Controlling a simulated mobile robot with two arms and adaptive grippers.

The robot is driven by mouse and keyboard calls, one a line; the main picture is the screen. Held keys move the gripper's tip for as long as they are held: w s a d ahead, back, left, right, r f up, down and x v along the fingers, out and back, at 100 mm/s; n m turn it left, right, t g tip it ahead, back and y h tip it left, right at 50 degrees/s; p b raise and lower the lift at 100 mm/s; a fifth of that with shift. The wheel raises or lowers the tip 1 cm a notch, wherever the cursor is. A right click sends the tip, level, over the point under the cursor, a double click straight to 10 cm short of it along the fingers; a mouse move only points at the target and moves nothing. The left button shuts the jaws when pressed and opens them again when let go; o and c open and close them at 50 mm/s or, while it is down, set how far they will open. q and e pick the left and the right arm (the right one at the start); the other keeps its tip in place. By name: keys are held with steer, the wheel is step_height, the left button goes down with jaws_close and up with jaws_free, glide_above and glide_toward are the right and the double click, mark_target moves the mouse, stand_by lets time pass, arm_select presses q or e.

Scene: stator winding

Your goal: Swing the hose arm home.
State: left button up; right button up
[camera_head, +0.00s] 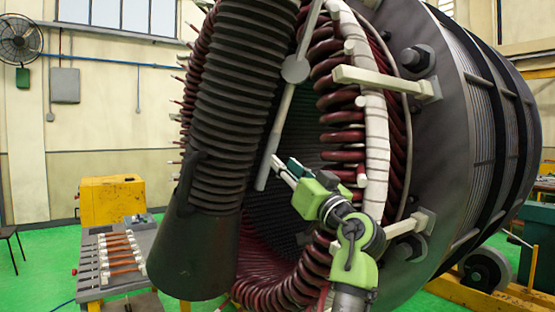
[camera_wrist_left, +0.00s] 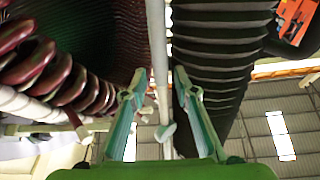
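A thick black ribbed hose (camera_head: 238,95) hangs in front of the stator and ends in a dark conical hood (camera_head: 195,250). A thin pale grey bar (camera_head: 283,122) with a round joint hangs beside the hose on its right. My left gripper (camera_head: 282,170), green, is at the lower part of this bar. In the left wrist view its fingers (camera_wrist_left: 158,82) are spread, with the bar (camera_wrist_left: 157,40) running between their tips; I cannot tell whether they touch it. The hose (camera_wrist_left: 220,60) is just right of the fingers there. My right gripper is not in view.
The large stator (camera_head: 470,110) with red-brown coils (camera_head: 340,117) and white wrapping fills the right, close to my left arm. A grey bench (camera_head: 88,280) with copper pieces and a yellow cabinet (camera_head: 112,200) stand at lower left.

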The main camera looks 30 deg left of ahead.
arm_select(q)
steer(key=v, duration=0.6)
stand_by(0.3)
